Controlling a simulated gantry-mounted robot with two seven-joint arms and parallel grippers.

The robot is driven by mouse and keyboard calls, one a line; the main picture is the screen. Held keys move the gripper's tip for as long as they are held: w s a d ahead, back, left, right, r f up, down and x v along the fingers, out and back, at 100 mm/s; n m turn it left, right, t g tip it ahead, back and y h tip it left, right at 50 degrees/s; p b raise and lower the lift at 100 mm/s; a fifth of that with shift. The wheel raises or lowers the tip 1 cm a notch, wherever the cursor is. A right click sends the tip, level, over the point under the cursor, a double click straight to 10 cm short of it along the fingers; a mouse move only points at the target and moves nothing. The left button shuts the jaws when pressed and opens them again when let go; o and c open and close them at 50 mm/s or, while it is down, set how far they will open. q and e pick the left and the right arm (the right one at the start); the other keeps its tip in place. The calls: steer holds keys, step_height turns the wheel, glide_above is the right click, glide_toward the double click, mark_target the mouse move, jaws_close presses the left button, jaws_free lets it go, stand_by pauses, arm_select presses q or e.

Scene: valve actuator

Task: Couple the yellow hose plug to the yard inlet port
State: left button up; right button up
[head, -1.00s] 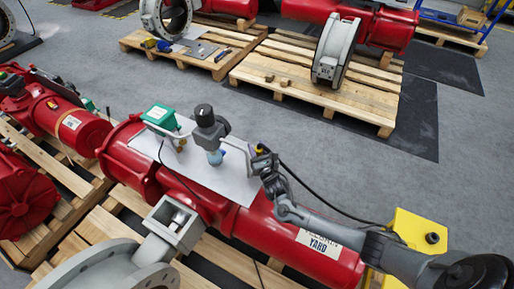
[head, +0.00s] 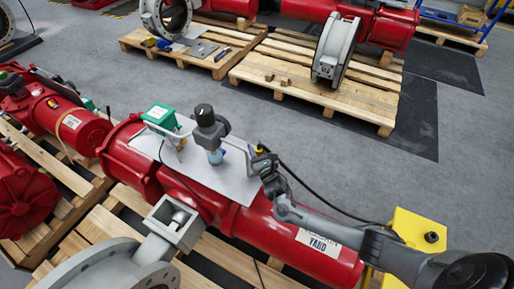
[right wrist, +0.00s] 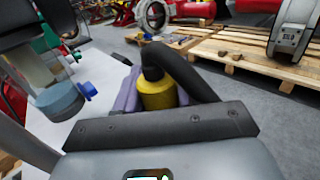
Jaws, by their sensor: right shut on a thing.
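My right gripper (head: 261,157) is at the right edge of the white plate on the red actuator marked YARD (head: 345,263). It is shut on the yellow hose plug (right wrist: 158,96), which shows in the right wrist view between the purple finger pads, with a black hose bending out of its top. A regulator with a black knob (head: 205,113) and a blue bowl (head: 215,157) stands on the plate, left of the gripper. I cannot make out the inlet port, or whether the plug touches it. My left gripper is not in view.
Grey metal piping (head: 236,145) runs beside the regulator, close to my right gripper. A green-topped box (head: 161,117) stands further left. The black hose (head: 325,199) trails right towards a yellow stand (head: 421,228). Wooden pallets (head: 300,88) lie behind, with open grey floor between.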

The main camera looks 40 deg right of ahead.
steer(key=shift+f+b, duration=0.4)
steer(key=shift+f, duration=0.45)
steer(key=shift+f, duration=0.5)
steer(key=o, duration=1.2)
steer(key=shift+s+a, duration=0.2)
steer(key=shift+s, duration=0.4)
steer(key=p+v, duration=0.2)
steer(key=v, duration=0.6)
steer(key=shift+p+v, duration=0.35)
steer(key=shift+v, duration=0.4)
